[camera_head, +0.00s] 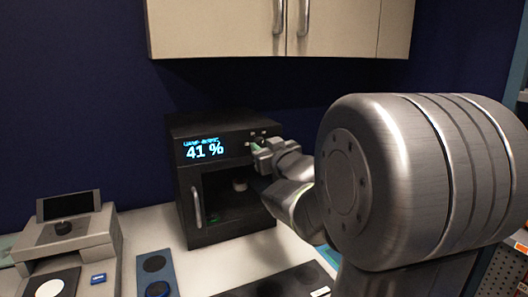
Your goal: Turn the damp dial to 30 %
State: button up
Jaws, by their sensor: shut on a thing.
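A black box-shaped chamber (192,222) stands on the white counter. Its blue-lit display (204,149) reads 41 %, with a small label above it that is too blurred to read surely. My gripper (254,148) reaches in from the right and is shut at the right side of the chamber's front panel, just right of the display. The damp dial itself is hidden behind the fingers, so its pointer cannot be seen. Small pale knobs or buttons (258,133) show just above the gripper.
The chamber front has a vertical handle (197,207) and a small white object (240,185) inside. A grey device with a dark screen (68,205) stands at left. A blue strip with dark discs (155,277) lies front-left. Cabinets (240,30) hang above. My arm covers the right.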

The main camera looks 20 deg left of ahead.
jog(key=n+b, duration=0.4)
jog(key=n, duration=0.1)
jog(key=shift+f, duration=0.15)
jog(key=n+b, duration=0.2)
jog(key=n, duration=0.3)
jog(key=shift+r, duration=0.2)
dwell(0.4)
jog(key=o, duration=1)
jog(key=shift+c, duration=0.2)
jog(key=shift+d, duration=0.1)
jog(key=p+v, duration=0.2)
jog(key=v, duration=1.1)
jog(key=shift+s+d, duration=0.2)
jog(key=shift+s, duration=0.1)
